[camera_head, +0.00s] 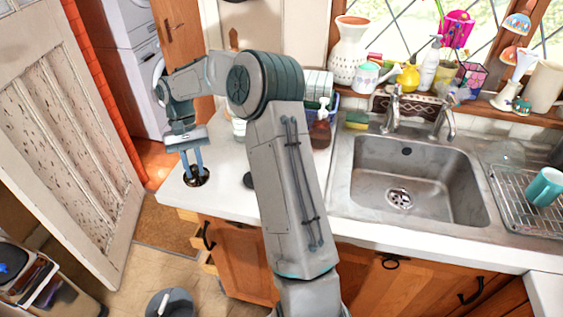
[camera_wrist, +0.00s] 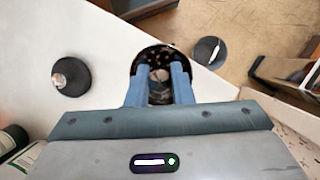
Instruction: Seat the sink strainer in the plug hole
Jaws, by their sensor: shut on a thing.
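The sink strainer (camera_head: 203,181) is a dark round disc with small holes, at the left end of the white counter. My gripper (camera_head: 194,172) points down at it, and its two fingers are shut on the strainer's middle. In the wrist view the strainer (camera_wrist: 160,53) shows between and beyond the fingertips (camera_wrist: 160,76). I cannot tell whether it touches the counter or is just above it. The plug hole (camera_head: 399,198) is in the floor of the steel sink (camera_head: 370,180), far to the right of my gripper. Nothing covers it.
A soap bottle (camera_head: 320,128), sponge (camera_head: 356,121) and taps (camera_head: 393,108) line the back. A dish rack (camera_head: 515,215) with a teal mug (camera_head: 544,187) stands right of the sink.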

